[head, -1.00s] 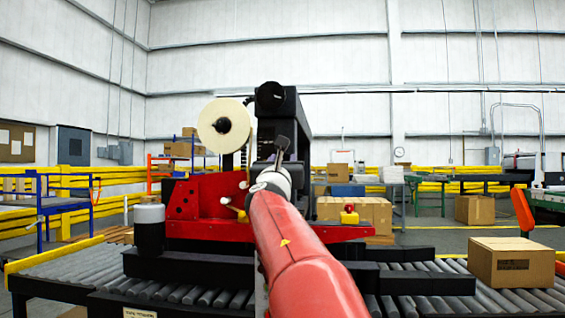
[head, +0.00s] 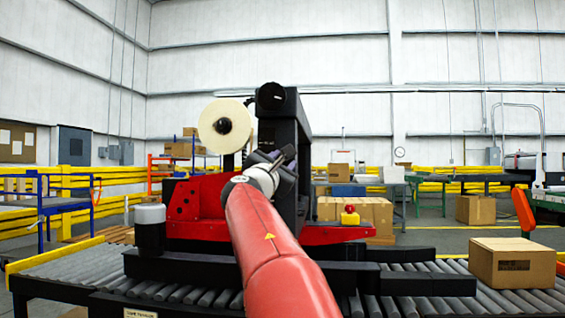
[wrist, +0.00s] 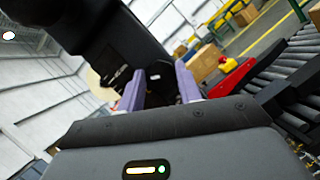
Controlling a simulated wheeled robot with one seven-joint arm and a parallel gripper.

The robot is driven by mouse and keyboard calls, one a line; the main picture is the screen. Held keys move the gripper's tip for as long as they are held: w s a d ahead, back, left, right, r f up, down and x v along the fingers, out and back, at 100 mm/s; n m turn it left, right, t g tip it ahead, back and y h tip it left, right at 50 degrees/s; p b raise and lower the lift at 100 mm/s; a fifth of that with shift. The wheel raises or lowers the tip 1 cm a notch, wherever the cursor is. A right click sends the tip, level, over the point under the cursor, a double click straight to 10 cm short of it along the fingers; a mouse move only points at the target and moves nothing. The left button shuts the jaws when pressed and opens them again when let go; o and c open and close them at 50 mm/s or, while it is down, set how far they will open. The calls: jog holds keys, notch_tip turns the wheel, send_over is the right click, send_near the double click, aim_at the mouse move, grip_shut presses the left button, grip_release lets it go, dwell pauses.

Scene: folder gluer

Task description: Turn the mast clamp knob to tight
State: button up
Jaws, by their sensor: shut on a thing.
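The black mast (head: 298,130) of the red machine stands upright behind my gripper. My gripper (head: 284,156) is at the front of the mast, rolled at a slant in the head view. In the wrist view, the two purple fingers of my gripper (wrist: 159,80) are shut on a small dark part between them, which I take to be the mast clamp knob (wrist: 159,76). Its far side and any marks are hidden. In the head view the knob is hidden behind my gripper and wrist.
A cream tape roll (head: 225,126) hangs left of the mast. A red button on a yellow base (head: 350,217) sits to the right, on the red machine frame (head: 190,205). A roller conveyor (head: 70,268) runs below, with a carton (head: 511,262) at right.

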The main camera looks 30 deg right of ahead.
jog(key=m+g+p, duration=0.1)
jog(key=m, duration=0.3)
jog(key=m+g+p, duration=0.2)
jog(key=m, duration=0.2)
jog(key=m+g+p, duration=0.2)
jog(key=m, duration=0.3)
jog(key=shift+a+r+y, duration=0.1)
jog(key=shift+r+y, duration=0.15)
jog(key=shift+y, duration=0.05)
jog(key=shift+f+g, duration=0.1)
jog(key=shift+g, duration=0.2)
jog(key=o, duration=0.9)
jog(key=shift+o, duration=0.2)
jog(key=shift+a, duration=0.1)
jog(key=b+v, duration=0.1)
jog(key=v, duration=0.6)
jog(key=shift+s+a+b, duration=0.2)
jog(key=shift+a+b, duration=0.05)
jog(key=shift+b, duration=0.05)
